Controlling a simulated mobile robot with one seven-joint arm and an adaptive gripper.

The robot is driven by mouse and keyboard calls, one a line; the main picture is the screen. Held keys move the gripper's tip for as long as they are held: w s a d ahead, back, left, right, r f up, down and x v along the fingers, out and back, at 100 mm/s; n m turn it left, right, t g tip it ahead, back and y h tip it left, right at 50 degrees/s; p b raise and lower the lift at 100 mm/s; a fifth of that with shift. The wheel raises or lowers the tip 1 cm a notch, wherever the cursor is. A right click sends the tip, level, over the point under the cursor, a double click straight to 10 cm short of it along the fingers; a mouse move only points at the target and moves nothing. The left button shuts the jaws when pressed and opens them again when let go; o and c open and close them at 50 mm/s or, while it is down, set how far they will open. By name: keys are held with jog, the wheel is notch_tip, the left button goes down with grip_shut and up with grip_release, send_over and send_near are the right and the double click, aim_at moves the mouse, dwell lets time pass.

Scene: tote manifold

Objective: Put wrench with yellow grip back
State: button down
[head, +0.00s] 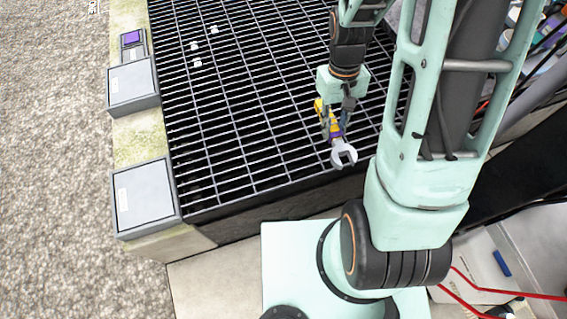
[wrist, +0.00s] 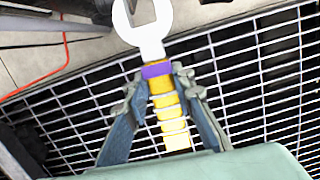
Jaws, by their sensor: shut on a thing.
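The wrench (head: 343,154) has a pale grey open-ended head, a yellow grip and a purple band. My gripper (head: 337,118) is shut on it, over the grating near its front edge in the head view. The wrench head points toward the front edge. In the wrist view the wrench (wrist: 150,38) stands out beyond my gripper (wrist: 157,84), with a finger on each side of the purple band and the yellow grip running back between the fingers. I cannot tell how high the wrench is above the grating.
Dark metal grating (head: 235,125) fills the middle, with a few small white bits at its far left. A grey box (head: 147,197) and another grey box (head: 133,83) sit on the left concrete border, near a small purple-topped piece (head: 131,39). A red cable (head: 510,292) lies at lower right.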

jog(key=shift+n, duration=0.3)
jog(key=f+b, duration=0.1)
jog(key=s+f+b, duration=0.1)
jog(key=b, duration=0.1)
jog(key=f+b, duration=0.1)
jog(key=f, duration=0.1)
jog(key=shift+s+d, duration=0.2)
jog(key=shift+s, duration=0.2)
jog(key=w+a+f+b, duration=0.3)
jog(key=a+f, duration=0.2)
jog(key=a, duration=0.4)
jog(key=b, duration=0.2)
send_over(284, 158)
jog(key=f, duration=0.4)
jog(key=shift+w+d+f, duration=0.1)
jog(key=shift+w+d, duration=0.1)
jog(key=shift+d, duration=0.05)
jog(key=shift+a+f, duration=0.25)
jog(key=shift+f, duration=0.05)
jog(key=shift+w+a+f+b, duration=0.1)
jog(key=shift+f+b, duration=0.55)
jog(key=shift+f, duration=0.9)
jog(key=shift+f, duration=0.2)
jog(key=c, duration=1.7)
grip_release()
jog(key=shift+o, duration=0.2)
